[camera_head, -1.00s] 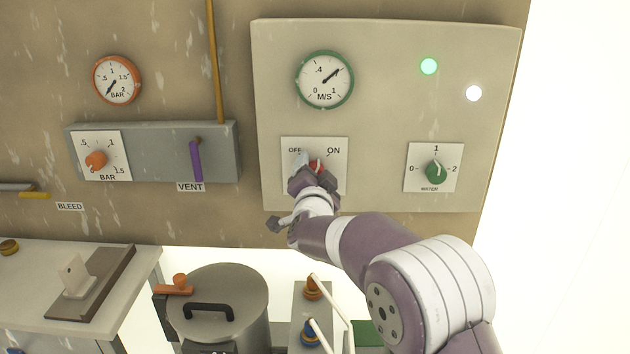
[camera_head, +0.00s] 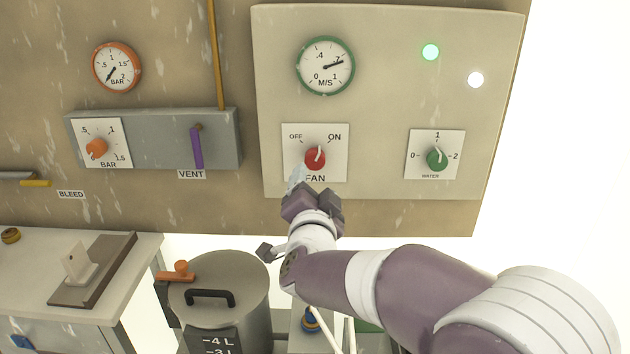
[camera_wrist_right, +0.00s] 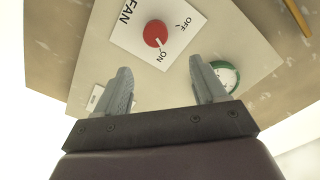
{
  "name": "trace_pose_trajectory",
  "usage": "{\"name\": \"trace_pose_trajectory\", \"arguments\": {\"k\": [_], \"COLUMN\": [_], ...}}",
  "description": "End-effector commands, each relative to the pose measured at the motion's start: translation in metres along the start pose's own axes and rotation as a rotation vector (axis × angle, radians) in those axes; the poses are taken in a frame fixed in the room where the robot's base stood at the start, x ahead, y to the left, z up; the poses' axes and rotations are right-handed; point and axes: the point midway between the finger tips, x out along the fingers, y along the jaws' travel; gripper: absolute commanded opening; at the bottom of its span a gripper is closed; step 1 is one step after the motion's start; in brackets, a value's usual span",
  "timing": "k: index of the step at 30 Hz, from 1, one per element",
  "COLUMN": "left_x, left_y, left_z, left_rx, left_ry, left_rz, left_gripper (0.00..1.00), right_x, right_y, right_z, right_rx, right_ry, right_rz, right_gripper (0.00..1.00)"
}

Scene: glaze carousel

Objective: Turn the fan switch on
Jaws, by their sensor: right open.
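The fan switch is a red round knob (camera_head: 315,159) on a white plate marked OFF, ON and FAN (camera_head: 335,169), on the pale panel. Its white pointer is turned toward ON. In the right wrist view the red knob (camera_wrist_right: 155,33) also shows its white mark on the ON side. My right gripper (camera_head: 297,180) is just below the plate, apart from the knob. In the right wrist view the right gripper (camera_wrist_right: 160,88) has its fingers wide apart with nothing between them. My left gripper is not in view.
A green-rimmed M/S gauge (camera_head: 325,66) is above the switch, its needle near .7. A green lamp (camera_head: 431,51) is lit. A green water knob (camera_head: 437,158) is to the right. A lidded pot (camera_head: 218,283) stands below, and a purple vent lever (camera_head: 196,147) hangs at left.

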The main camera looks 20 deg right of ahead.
Motion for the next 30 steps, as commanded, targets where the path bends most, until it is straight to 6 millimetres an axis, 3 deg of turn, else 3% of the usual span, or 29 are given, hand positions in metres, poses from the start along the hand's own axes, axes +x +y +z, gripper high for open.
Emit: {"name": "trace_pose_trajectory", "arguments": {"k": [1,2,6,10,11,13,17,30], "left_x": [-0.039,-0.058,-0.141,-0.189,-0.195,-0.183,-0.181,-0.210], "left_y": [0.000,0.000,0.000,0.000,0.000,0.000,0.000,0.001], "left_z": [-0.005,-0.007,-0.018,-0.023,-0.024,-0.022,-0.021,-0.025], "left_rx": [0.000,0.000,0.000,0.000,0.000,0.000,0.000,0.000], "left_ry": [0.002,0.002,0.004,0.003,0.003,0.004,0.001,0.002], "left_rz": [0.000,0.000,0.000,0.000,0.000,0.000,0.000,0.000], "left_gripper": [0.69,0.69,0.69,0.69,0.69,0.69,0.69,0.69], "right_x": [0.004,0.006,0.012,0.005,0.003,-0.002,0.007,0.107], "right_y": [-0.018,-0.021,-0.015,0.001,0.004,0.013,0.003,0.002], "right_z": [-0.013,-0.013,-0.003,0.004,0.005,0.015,0.005,0.004], "right_rx": [-0.021,-0.044,-0.274,-0.586,-0.661,-0.825,-0.910,-0.905], "right_ry": [-0.022,-0.044,-0.117,-0.128,-0.121,-0.069,0.001,-0.001], "right_rz": [0.021,0.041,0.113,0.101,0.087,0.030,-0.003,-0.001], "right_gripper": [0.71,0.71,0.71,0.71,0.71,0.71,0.71,0.71]}}
